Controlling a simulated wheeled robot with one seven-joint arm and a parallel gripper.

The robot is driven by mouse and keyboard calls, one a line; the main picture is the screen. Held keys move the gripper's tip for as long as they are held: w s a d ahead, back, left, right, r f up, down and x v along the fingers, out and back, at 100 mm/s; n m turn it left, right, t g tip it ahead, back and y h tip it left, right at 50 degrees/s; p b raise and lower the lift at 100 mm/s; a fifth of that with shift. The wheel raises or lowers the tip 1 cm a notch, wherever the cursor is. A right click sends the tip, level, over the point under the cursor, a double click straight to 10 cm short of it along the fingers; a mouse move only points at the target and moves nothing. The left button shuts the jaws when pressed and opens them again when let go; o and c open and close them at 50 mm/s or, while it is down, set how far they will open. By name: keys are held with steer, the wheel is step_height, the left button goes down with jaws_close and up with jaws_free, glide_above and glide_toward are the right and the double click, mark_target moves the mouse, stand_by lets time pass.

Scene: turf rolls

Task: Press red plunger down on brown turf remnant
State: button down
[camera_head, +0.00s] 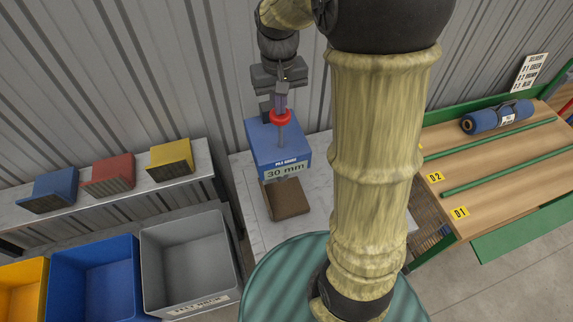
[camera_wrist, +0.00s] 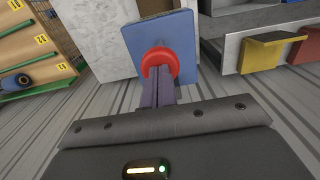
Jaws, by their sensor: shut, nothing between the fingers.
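The red plunger (camera_head: 281,117) sits on top of the blue pile gauge box (camera_head: 275,143), which is marked 30 mm. The brown turf remnant (camera_head: 287,201) lies at the foot of the box, on a pale stand. My gripper (camera_head: 281,104) is shut and empty, pointing down with its fingertips at the plunger's red top. In the wrist view the fingers end right at the red plunger (camera_wrist: 160,62), above the blue box top (camera_wrist: 185,35). I cannot tell whether they touch it. The remnant is hidden in the wrist view.
A grey bin (camera_head: 188,258) and a blue bin (camera_head: 95,278) stand at the left, below a shelf with blue, red and yellow blocks (camera_head: 170,158). At the right, a green-edged wooden rack (camera_head: 490,170) holds a blue roll (camera_head: 497,117). A corrugated wall stands close behind.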

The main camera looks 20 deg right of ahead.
step_height(320, 180, up, 9)
steer(key=p, duration=0.7)
steer(key=shift+f, duration=0.15)
steer(key=s+f+t+b, duration=0.2)
steer(key=s+f+b, duration=0.3)
steer(key=s+f, duration=0.6)
steer(key=shift+s+f+t, duration=0.2)
steer(key=shift+f+t, duration=0.1)
steer(key=shift+f, duration=0.6)
